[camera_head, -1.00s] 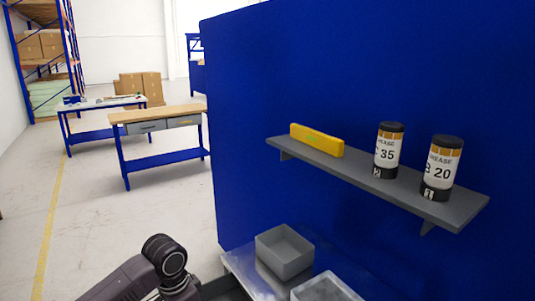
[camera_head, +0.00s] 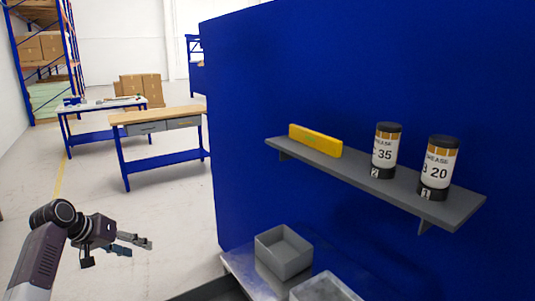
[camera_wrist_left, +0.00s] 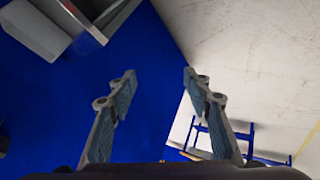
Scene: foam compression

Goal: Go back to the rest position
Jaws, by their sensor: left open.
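My left gripper (camera_head: 138,245) is at the lower left of the head view, over the open floor and left of the blue panel. Its two fingers are apart with nothing between them. In the left wrist view the fingers of this gripper (camera_wrist_left: 158,85) stand open and empty, with the blue panel and pale floor behind them. My right gripper is in neither view.
A grey shelf (camera_head: 400,188) on the blue panel (camera_head: 300,80) holds a yellow block (camera_head: 315,140) and two grease cans (camera_head: 385,150) (camera_head: 438,167). Grey bins (camera_head: 283,252) (camera_head: 325,290) sit on a metal ledge below. A workbench (camera_head: 158,117) stands behind, on mostly clear floor.

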